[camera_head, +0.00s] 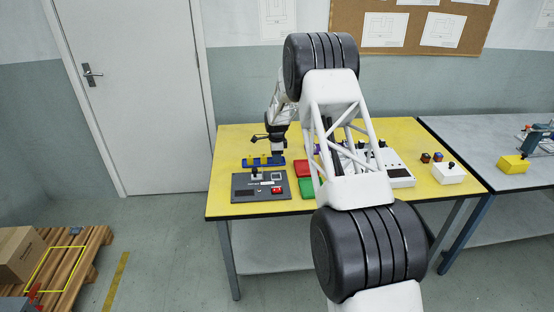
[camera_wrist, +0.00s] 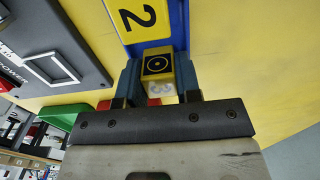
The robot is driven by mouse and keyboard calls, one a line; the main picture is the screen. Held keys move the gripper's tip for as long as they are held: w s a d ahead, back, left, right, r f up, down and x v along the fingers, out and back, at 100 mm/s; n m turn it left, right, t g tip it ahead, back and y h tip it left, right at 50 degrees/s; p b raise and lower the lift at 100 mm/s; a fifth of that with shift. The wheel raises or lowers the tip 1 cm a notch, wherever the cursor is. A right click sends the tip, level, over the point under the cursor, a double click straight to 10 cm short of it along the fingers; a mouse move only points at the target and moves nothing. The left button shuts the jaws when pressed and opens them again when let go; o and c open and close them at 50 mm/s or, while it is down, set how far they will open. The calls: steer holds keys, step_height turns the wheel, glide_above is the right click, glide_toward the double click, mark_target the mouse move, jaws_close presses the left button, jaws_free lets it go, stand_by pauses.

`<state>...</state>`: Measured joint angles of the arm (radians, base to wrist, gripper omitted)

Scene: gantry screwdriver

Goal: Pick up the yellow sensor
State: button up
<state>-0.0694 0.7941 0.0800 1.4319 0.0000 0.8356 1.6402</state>
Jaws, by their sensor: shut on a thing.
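A small yellow sensor (camera_wrist: 157,64) with a black square and circle mark on its face sits between the two fingers of my gripper (camera_wrist: 158,76) in the wrist view. The fingers are shut on its sides. It is close to a blue holder (camera_wrist: 179,25) with a yellow label marked 2; I cannot tell whether it still touches the holder. In the head view my gripper (camera_head: 277,151) is low over the right part of the blue holder (camera_head: 268,165). Other small yellow pieces (camera_head: 250,161) stand on the holder to its left. The held sensor is mostly hidden there.
A dark control panel (camera_head: 262,187) with a red switch lies in front of the holder. A red bin (camera_head: 303,168) and a green bin (camera_head: 307,188) stand to the right. The yellow table (camera_head: 232,145) has free room at its back left.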

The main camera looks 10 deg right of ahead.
steer(key=shift+r, duration=0.1)
steer(key=shift+r, duration=0.75)
step_height(320, 180, up, 2)
steer(key=s, duration=0.5)
steer(key=s+r, duration=0.1)
steer(key=s, duration=0.4)
steer(key=s+d, duration=0.1)
steer(key=s, duration=0.5)
steer(key=shift+r, duration=0.15)
steer(key=shift+w, duration=0.1)
steer(key=shift+w+a+r, duration=0.7)
steer(key=shift+w+r, duration=0.1)
steer(key=shift+w, duration=0.15)
steer(key=shift+w+a+r, duration=0.7)
steer(key=shift+w+r, duration=0.1)
steer(key=shift+w, duration=0.15)
steer(key=shift+f, duration=0.25)
